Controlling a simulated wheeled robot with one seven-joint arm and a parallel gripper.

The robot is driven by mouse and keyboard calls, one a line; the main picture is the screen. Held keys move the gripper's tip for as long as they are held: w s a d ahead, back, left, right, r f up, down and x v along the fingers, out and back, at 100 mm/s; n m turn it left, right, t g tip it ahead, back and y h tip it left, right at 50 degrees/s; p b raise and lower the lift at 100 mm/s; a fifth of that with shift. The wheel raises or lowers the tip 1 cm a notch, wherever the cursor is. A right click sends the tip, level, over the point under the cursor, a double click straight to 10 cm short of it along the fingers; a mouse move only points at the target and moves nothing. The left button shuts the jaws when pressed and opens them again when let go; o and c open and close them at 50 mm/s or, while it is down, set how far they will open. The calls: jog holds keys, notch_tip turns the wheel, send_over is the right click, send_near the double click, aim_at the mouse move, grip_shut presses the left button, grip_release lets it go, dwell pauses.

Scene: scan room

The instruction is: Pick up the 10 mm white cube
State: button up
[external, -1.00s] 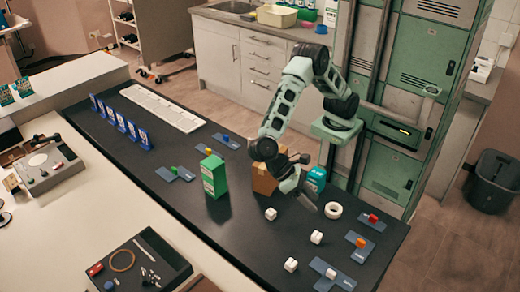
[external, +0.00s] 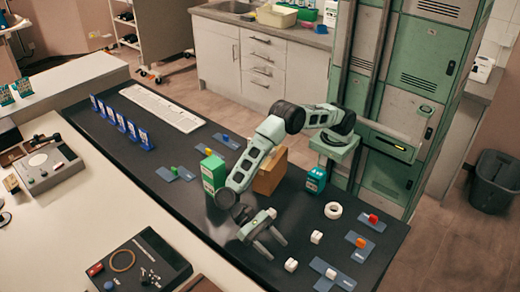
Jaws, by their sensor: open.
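Several small white cubes lie on the right part of the dark bench (external: 200,222). One white cube (external: 291,265) is near the front edge, one (external: 316,237) is farther back, and a small white block (external: 331,273) is on a blue card. Another white cube (external: 271,212) is partly covered by my gripper. I cannot tell by size which is the 10 mm one. My gripper (external: 277,250) is open and low over the bench. Its fingers point right, left of the front and farther-back cubes, with nothing seen between them.
Blue cards with a red block (external: 373,218) and an orange block (external: 361,242) lie at right.

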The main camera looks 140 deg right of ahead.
aim_at(290, 262)
jog(key=x, duration=0.2)
jog(key=shift+a+f, duration=0.15)
jog(key=shift+a, duration=0.1)
jog(key=x, duration=0.5)
jog(key=shift+s+d+f, duration=0.1)
jog(key=shift+s+f, duration=0.05)
jog(key=shift+f, duration=0.2)
jog(key=c, duration=1)
